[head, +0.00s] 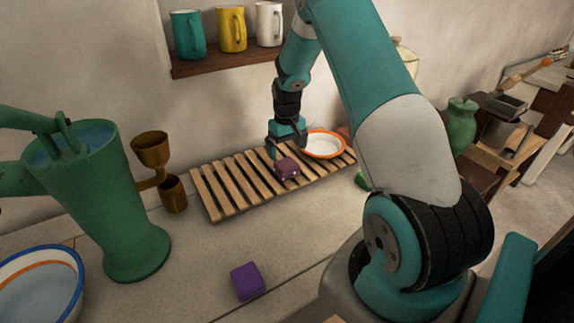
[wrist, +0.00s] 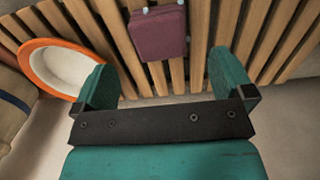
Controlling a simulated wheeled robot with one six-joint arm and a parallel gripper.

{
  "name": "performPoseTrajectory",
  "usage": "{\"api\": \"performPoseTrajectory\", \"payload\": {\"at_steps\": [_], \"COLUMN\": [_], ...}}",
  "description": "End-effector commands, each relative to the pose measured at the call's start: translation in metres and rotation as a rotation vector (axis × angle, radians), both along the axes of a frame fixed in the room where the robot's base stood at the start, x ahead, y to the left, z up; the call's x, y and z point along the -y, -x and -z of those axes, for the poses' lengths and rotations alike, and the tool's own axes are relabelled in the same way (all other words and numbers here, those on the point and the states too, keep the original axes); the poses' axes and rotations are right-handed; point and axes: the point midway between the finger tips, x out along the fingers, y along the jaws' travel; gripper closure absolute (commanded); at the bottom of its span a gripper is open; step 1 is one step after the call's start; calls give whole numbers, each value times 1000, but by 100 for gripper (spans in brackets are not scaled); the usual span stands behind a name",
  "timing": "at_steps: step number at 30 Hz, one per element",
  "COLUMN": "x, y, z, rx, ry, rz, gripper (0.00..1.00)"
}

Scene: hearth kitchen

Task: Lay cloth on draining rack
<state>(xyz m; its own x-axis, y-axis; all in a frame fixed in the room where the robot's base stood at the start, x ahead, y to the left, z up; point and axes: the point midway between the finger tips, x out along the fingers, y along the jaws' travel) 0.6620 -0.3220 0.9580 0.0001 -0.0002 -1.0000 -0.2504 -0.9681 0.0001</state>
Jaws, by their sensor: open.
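A folded mauve cloth (head: 286,168) lies on the slats of the wooden draining rack (head: 213,206), near the rack's middle. In the wrist view the cloth (wrist: 158,32) is a small dark-mauve pad with pale spots at its edges, lying across several slats. My gripper (head: 284,146) is just above and behind the cloth. In the wrist view its two teal fingers (wrist: 162,64) stand wide apart with nothing between them. The cloth lies beyond the fingertips, apart from both fingers.
A white bowl with an orange rim (head: 323,144) sits on the rack's right part, close to my gripper. A purple block (head: 247,281) lies on the front counter. A green pump (head: 118,200) and brass cups (head: 152,150) stand left. A mug shelf (head: 226,60) hangs above.

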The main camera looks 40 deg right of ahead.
Motion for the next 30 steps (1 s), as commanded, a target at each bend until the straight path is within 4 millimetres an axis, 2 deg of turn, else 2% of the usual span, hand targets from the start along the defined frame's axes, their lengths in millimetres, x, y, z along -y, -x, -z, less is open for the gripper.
{"api": "performPoseTrajectory", "payload": {"at_steps": [3,9,11,13,14,17,18,20,21,23,24,27,30], "x": [0,-2,-11,-33,-47,-107,-135,-175,-201,-236,-259,-305,-337], "y": [-1,-1,-2,-3,-2,6,13,30,43,67,85,136,185], "z": [-21,-44,-52,-68,-76,-110,-125,-145,-157,-173,-182,-200,-211], "rx": [4,3,8,22,30,64,78,97,109,124,132,147,157], "ry": [2,0,-4,-15,-22,-56,-73,-102,-121,-151,-171,-223,-270], "rz": [0,-4,-20,-58,-82,-185,-234,-308,-358,-432,-483,-604,-710], "gripper": [1,1,1,1,1,1,1,1,1,1,1,1,1]}}
